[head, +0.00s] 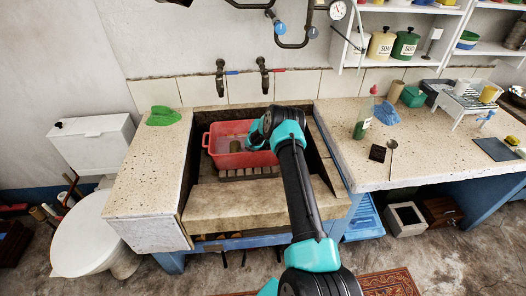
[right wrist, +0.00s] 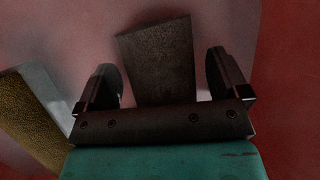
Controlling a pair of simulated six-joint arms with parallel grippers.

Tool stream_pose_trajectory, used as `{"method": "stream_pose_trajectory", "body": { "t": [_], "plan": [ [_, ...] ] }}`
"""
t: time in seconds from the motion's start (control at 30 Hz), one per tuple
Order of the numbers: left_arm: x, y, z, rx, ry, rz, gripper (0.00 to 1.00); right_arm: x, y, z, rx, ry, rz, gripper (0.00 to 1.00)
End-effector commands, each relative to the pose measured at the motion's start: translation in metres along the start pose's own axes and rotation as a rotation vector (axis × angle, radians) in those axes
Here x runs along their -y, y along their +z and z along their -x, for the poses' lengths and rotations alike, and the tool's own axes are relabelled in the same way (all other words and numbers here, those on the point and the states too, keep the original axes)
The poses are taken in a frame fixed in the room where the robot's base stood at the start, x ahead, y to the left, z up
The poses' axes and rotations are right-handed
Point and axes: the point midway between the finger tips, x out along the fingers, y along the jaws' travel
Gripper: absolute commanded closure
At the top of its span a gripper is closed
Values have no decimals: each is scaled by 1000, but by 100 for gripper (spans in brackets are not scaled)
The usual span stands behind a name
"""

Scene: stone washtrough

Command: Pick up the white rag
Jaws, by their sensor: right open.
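I cannot make out a white rag for certain in either view. My right gripper (head: 257,141) reaches down into a red basin (head: 223,159) in the stone trough. In the right wrist view its two fingers (right wrist: 161,64) are apart. A dark grey-brown block (right wrist: 157,75) shows between and beyond them; I cannot tell whether they touch it. A yellowish block with a pale side (right wrist: 30,115) lies at the left of that view. The basin's inside is dim, and the arm hides part of it. My left gripper is not in view.
A green cloth (head: 163,116) lies on the left stone ledge and a blue cloth (head: 386,114) on the right counter. A green bottle (head: 363,118) stands near the blue cloth. Two taps (head: 263,76) hang above the trough. The basin walls surround my right gripper.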

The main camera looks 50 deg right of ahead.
Motion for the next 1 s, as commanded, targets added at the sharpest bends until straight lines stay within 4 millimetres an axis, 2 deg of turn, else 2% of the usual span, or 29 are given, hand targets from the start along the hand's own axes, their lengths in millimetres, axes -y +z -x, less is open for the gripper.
{"method": "stream_pose_trajectory", "body": {
  "t": [0.67, 1.0],
  "plan": [
    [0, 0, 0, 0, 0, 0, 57, -1, -1, -2, 0, 0, 0, 7],
    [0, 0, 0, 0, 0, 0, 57, 0, -1, -2, 0, 0, 0, 39]
  ]
}}
